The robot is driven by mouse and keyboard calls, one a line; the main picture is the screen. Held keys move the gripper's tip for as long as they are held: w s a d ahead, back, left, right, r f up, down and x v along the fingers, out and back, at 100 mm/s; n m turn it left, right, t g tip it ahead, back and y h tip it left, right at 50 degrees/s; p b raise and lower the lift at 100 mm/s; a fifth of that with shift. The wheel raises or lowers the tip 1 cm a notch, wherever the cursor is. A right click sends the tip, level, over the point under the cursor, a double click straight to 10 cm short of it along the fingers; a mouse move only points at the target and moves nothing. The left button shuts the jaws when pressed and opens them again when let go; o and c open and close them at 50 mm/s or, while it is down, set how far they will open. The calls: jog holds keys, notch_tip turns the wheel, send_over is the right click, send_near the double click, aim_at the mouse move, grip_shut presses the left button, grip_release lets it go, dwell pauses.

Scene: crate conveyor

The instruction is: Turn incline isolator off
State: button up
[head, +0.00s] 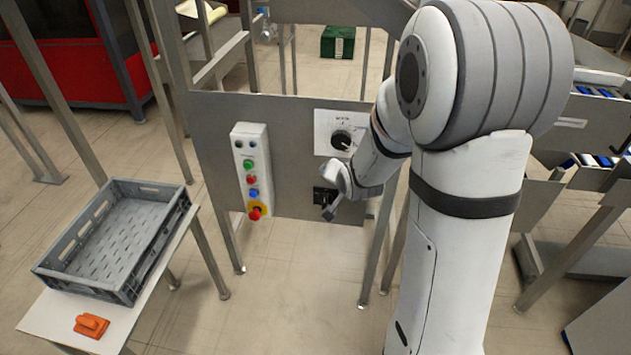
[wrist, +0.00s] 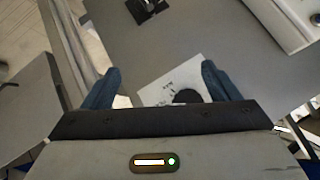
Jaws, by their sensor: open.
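A round black rotary knob (head: 341,140) sits on a white square plate on the grey upright panel, likely the isolator; its lettering is too small to read. A pale mark shows on the knob, but I cannot tell its setting. In the wrist view the knob (wrist: 187,96) is partly hidden behind the gripper body, with its plate (wrist: 160,90) between the fingers. My gripper (head: 330,192) is open and empty, in front of the panel and below the knob in the head view. The fingers (wrist: 160,82) are apart, and I see no contact with the knob.
A control box (head: 252,170) with coloured buttons and a red stop knob is left on the panel. A small black fitting (head: 324,196) is below the plate. A grey crate (head: 65,262) and orange object (head: 91,325) are on a table at left. Metal posts frame the panel.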

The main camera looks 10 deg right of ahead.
jog(key=w+f+m+t+y+b, duration=0.1)
jog(key=w+f+m+t, duration=0.15)
jog(key=f, duration=0.35)
jog(key=w+f+m+t+b, duration=0.1)
jog(key=w+f+m, duration=0.1)
jog(key=w+f, duration=0.3)
jog(key=m+t+b, duration=0.2)
jog(key=m+t, duration=0.3)
send_near(325, 204)
jog(key=w, duration=0.8)
jog(key=shift+w+a+p, duration=0.1)
jog(key=shift+w+p, duration=0.2)
jog(key=shift+p, duration=0.1)
jog(key=shift+c, duration=0.3)
jog(key=c, duration=0.9)
